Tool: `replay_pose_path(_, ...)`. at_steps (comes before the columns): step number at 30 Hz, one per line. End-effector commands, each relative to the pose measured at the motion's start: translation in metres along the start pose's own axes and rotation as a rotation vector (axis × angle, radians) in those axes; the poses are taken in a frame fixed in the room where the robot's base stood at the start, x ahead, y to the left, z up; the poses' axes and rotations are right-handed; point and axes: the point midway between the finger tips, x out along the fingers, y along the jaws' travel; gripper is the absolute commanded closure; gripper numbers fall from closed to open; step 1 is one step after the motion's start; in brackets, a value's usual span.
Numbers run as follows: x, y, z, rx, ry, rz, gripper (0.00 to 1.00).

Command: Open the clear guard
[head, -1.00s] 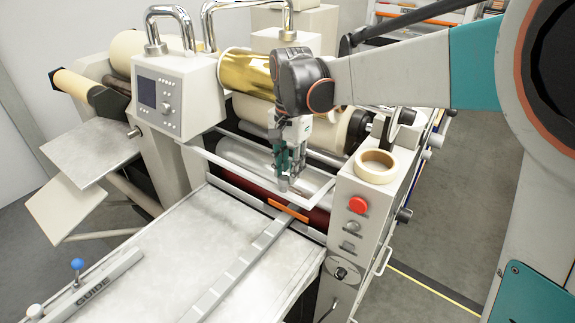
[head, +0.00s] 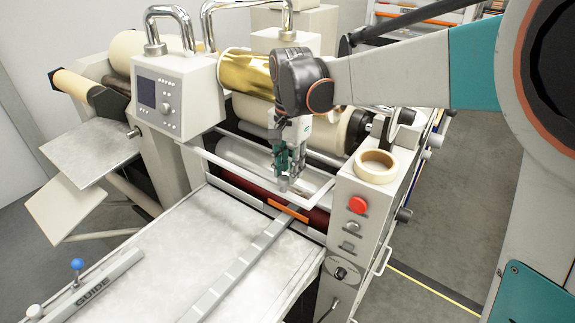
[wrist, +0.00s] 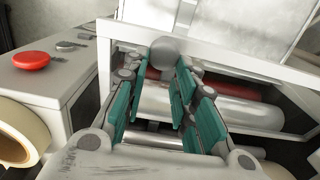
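The clear guard (head: 203,153) is a see-through panel in a white frame, lying low over the rollers at the front of the machine. Its white frame bar (wrist: 255,66) crosses the wrist view. A grey rounded knob (wrist: 172,52) shows at that bar, just beyond my fingertips. My gripper (head: 288,181) hangs over the guard near its front edge. In the wrist view my gripper (wrist: 155,78) has its green-padded fingers apart, with a gap between them. I see nothing held there. Whether a finger touches the knob or bar cannot be told.
A control box with a red button (head: 357,205) and a tape roll (head: 375,166) stands close right of the guard. The feed table (head: 150,255) lies in front, with a guide bar (head: 95,285). A gold foil roll (head: 246,73) sits behind.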

Motion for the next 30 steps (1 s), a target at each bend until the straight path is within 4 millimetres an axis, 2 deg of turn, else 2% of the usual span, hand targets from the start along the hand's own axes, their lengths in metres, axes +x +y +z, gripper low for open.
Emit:
replay_pose_path(1, 0.001, 0.001, -0.005, 0.004, 0.009, 0.000, 0.70)
replay_pose_path(3, 0.001, 0.001, -0.004, 0.004, 0.008, 0.000, 0.54)
replay_pose_path(4, 0.001, 0.001, -0.004, 0.004, 0.007, 0.000, 0.52)
replay_pose_path(13, 0.000, 0.001, -0.002, 0.001, 0.003, 0.001, 0.52)
replay_pose_path(17, -0.008, 0.001, -0.001, 0.001, 0.003, 0.001, 0.52)
replay_pose_path(20, -0.022, 0.001, -0.001, 0.001, 0.003, 0.001, 0.52)
replay_pose_path(30, -0.090, 0.001, -0.001, 0.002, 0.004, 0.001, 0.52)
